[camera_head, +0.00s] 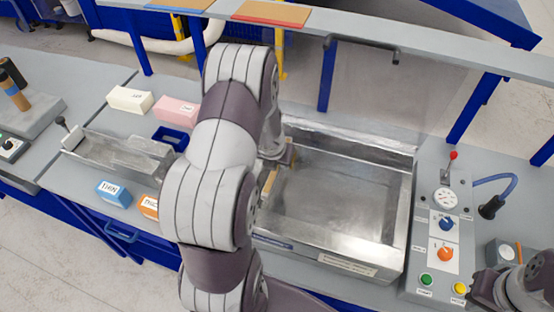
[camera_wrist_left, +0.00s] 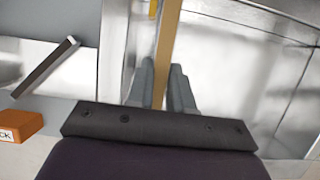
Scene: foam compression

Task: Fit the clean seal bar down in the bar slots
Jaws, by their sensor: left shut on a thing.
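The seal bar (camera_wrist_left: 167,48), a long tan strip, stands between the two grey fingers of my left gripper (camera_wrist_left: 163,80) in the left wrist view. The fingers are shut on it. In the head view a tan piece of the bar (camera_head: 268,187) shows at the left side of the metal chamber (camera_head: 340,195), beside my left arm. That arm hides most of the bar and the left gripper. I cannot make out the bar slots or whether the bar sits in them. My right gripper (camera_head: 508,287) is at the bottom right corner, partly cut off; its fingers are unclear.
A control box (camera_head: 438,240) with knobs stands right of the chamber. A metal trough (camera_head: 118,155), a blue tray (camera_head: 171,139), a white block (camera_head: 130,100), a pink block (camera_head: 176,110), a blue block (camera_head: 114,193) and an orange block (camera_head: 149,206) are at left.

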